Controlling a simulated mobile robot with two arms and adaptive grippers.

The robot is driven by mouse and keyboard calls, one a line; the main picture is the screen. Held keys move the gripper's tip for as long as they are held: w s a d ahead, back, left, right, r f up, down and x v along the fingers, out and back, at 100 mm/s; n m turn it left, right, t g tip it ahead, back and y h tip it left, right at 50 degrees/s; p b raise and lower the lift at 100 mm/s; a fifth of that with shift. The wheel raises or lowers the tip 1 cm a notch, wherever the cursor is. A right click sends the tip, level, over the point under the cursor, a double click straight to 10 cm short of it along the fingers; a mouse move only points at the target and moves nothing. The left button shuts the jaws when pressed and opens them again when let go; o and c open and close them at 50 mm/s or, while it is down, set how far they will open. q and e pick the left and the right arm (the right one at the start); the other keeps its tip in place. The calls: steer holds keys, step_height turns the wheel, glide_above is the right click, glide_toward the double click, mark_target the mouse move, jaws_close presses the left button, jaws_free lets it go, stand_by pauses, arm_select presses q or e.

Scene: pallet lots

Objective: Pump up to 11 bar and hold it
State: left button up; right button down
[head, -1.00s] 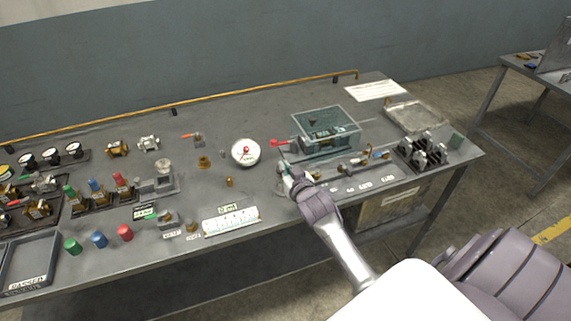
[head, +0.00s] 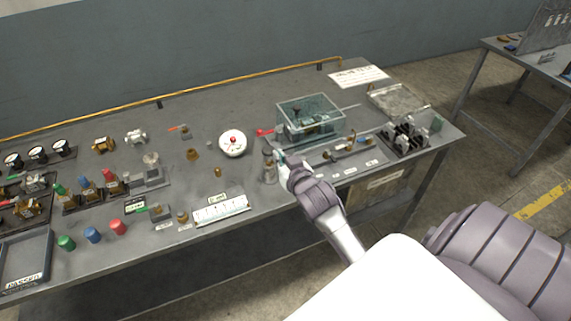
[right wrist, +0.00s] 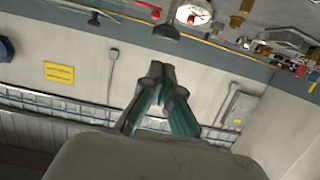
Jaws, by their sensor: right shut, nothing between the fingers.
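A round white gauge (head: 232,143) with a red mark lies on the bench; its reading is too small to make out. It also shows at the top of the right wrist view (right wrist: 193,14). A clear-walled tank (head: 310,122) stands to its right, with a red-ended lever (head: 264,132) at its left side. My right gripper (head: 280,157) is shut and empty, in front of the tank and just right of a small upright grey cylinder (head: 269,166). Its fingertips meet in the right wrist view (right wrist: 158,72). I cannot tell whether it touches anything. My left gripper is out of view.
Valves and brass fittings (head: 345,143) line the bench right of my gripper. A dark block (head: 405,138) and a metal tray (head: 395,100) are at the right end. A white labelled strip (head: 221,210) lies at the front edge. Coloured caps and fittings crowd the left.

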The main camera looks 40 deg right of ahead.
steer(key=v, duration=0.3)
steer(key=shift+s+r, duration=0.15)
steer(key=shift+s, duration=0.15)
stand_by(0.5)
steer(key=shift+a+b, duration=0.15)
steer(key=shift+b, duration=0.15)
